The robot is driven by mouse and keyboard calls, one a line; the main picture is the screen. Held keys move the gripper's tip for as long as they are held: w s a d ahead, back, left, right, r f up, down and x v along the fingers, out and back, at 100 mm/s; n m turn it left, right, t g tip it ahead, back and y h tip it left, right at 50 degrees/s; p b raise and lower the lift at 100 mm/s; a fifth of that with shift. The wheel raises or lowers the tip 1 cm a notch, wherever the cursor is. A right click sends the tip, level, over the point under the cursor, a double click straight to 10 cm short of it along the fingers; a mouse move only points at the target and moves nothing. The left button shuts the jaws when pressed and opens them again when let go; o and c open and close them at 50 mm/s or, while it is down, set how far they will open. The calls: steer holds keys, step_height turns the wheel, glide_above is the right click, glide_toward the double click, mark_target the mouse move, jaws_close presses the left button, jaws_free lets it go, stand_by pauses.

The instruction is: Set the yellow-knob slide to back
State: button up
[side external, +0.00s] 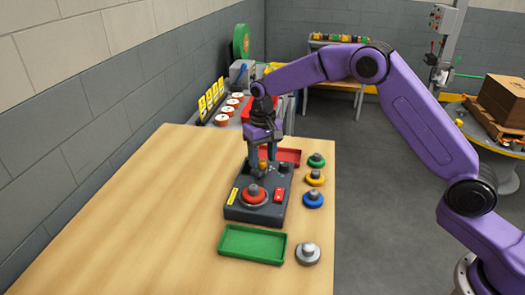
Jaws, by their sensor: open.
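A dark grey control box (239,213) stands on the wooden table. It carries a large red button (253,193) near its front and a small red switch (279,195) to the right. The small yellow knob (262,166) shows at the back part of the box, just below my gripper. My gripper (262,160) points down over it, open, with its fingers around or very close to the knob; I cannot tell whether they touch it. The slide's track and its exact position are hidden or too small to tell.
A green tray (225,246) lies in front of the box and a red tray (290,156) behind it. Green (316,160), yellow (315,178), blue (313,200) and grey (307,254) knobbed discs stand to the right. The table's left part is clear.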

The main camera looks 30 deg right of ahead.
mark_target(263, 160)
step_height(263, 160, up, 18)
steer(key=shift+f, duration=0.25)
stand_by(0.3)
stand_by(0.3)
steer(key=s+a+f+n, duration=0.15)
steer(key=s+n, duration=0.45)
steer(key=s, duration=1.3)
steer(key=s+d+f+n, duration=0.2)
steer(key=s+d, duration=0.1)
steer(key=s, duration=0.4)
steer(key=s+d+f+n, duration=0.2)
steer(key=s+d+f, duration=0.1)
steer(key=s, duration=0.5)
steer(key=s+d+f+n, duration=0.2)
steer(key=s+d, duration=0.2)
steer(key=s, duration=0.4)
steer(key=shift+d+f+n, duration=0.3)
steer(key=shift+d+f, duration=0.05)
steer(key=shift+d, duration=0.05)
